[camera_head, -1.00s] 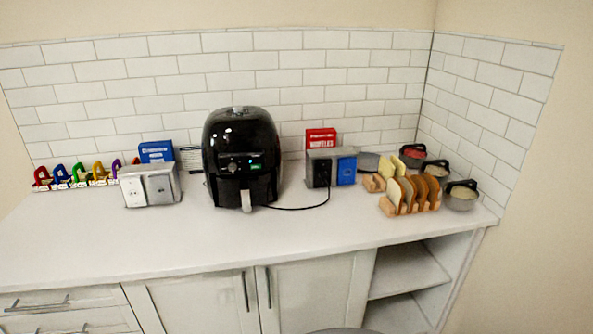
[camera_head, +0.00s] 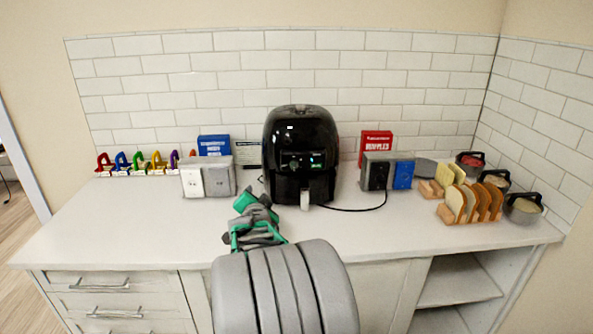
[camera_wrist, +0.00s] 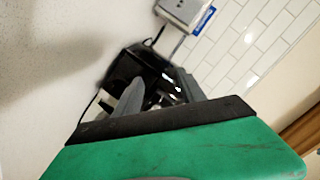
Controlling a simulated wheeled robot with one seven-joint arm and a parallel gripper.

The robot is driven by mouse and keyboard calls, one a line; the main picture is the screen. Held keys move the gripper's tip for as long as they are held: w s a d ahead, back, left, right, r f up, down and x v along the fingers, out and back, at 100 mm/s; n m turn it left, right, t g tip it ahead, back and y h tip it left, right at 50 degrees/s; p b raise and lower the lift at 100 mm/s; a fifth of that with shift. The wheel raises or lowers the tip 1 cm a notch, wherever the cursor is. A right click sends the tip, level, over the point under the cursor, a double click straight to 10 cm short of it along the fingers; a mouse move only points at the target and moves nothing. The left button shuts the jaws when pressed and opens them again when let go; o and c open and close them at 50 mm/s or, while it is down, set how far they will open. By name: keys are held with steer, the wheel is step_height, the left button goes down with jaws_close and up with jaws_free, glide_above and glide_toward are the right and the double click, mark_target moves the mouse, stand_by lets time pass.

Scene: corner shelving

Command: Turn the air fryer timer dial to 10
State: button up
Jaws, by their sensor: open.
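The air fryer (camera_head: 300,130) is black and stands upright against the tiled wall in the head view. Its dial (camera_head: 293,165) is small, on the front beside a lit greenish display (camera_head: 315,162); the number it points at is too small to read. My gripper (camera_head: 256,198), green and grey, is above the counter, left of and in front of the fryer's lower part, apparently not touching it. In the wrist view my gripper's fingers (camera_wrist: 160,92) are spread and empty, with the black fryer (camera_wrist: 138,68) beyond them, tilted in the picture. The fingers partly hide the fryer's front there.
The white counter (camera_head: 120,230) is mostly clear in front. Right are another outlet box (camera_head: 376,172) with the fryer's cord, a red box (camera_head: 375,145), bread slices (camera_head: 470,203) and lidded bowls (camera_head: 524,207).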

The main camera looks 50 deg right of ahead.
mark_target(294, 166)
steer(key=s+d+r+m+h, duration=0.3)
steer(key=s+d+m+h, duration=0.15)
steer(key=d, duration=0.55)
steer(key=p+x, duration=0.2)
steer(key=x, duration=0.5)
steer(key=shift+s+d+f, duration=0.1)
steer(key=shift+f, duration=0.1)
steer(key=shift+n+y, duration=0.25)
jaws_close()
